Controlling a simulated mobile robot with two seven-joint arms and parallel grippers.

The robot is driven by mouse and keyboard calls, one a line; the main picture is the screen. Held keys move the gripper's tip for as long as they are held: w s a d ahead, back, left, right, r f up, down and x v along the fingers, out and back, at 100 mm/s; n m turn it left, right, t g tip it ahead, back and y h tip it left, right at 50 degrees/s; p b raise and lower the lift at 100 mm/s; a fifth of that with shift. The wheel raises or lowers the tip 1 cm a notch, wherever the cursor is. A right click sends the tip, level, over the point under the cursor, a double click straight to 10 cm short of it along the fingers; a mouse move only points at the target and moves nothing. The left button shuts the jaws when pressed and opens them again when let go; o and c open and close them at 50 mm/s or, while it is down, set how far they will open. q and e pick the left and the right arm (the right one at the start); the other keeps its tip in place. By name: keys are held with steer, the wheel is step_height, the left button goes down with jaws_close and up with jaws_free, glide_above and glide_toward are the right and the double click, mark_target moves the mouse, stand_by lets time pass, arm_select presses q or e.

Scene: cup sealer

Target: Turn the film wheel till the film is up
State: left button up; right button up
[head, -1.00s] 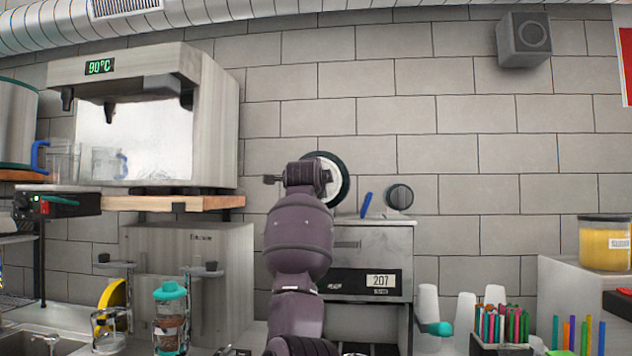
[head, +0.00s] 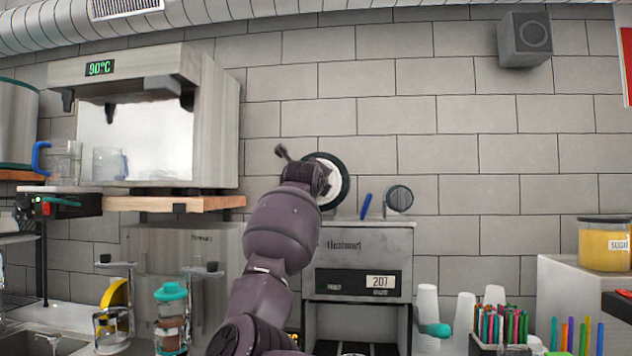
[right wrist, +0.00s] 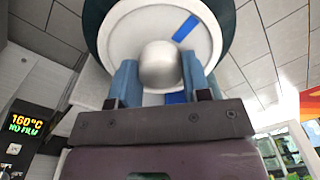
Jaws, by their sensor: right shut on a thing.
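The film wheel (head: 338,186) is a white disc with a dark rim at the top of the sealer (head: 350,238), partly hidden behind my right gripper (head: 322,180). In the right wrist view the wheel's white face (right wrist: 130,30) fills the top, with a round silver knob (right wrist: 160,64) at its centre and a blue mark (right wrist: 185,28) at its upper right. My right gripper (right wrist: 161,76) has its two blue-grey fingers closed on either side of that knob. My left gripper is in neither view.
A blue lever (head: 366,206) and a round dark knob (head: 399,199) stand on the sealer, right of the wheel. A water dispenser (head: 215,110) is at the left.

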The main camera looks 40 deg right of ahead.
steer(key=shift+f+m, duration=0.3)
steer(key=o, duration=0.9)
steer(key=shift+f, duration=0.1)
steer(key=shift+c, duration=0.2)
steer(key=o, duration=0.4)
steer(key=shift+r, duration=0.2)
steer(key=shift+s+r, duration=0.1)
steer(key=b+v, duration=0.1)
steer(key=v, duration=0.9)
steer(key=shift+s+a, duration=0.25)
steer(key=shift+a, duration=0.05)
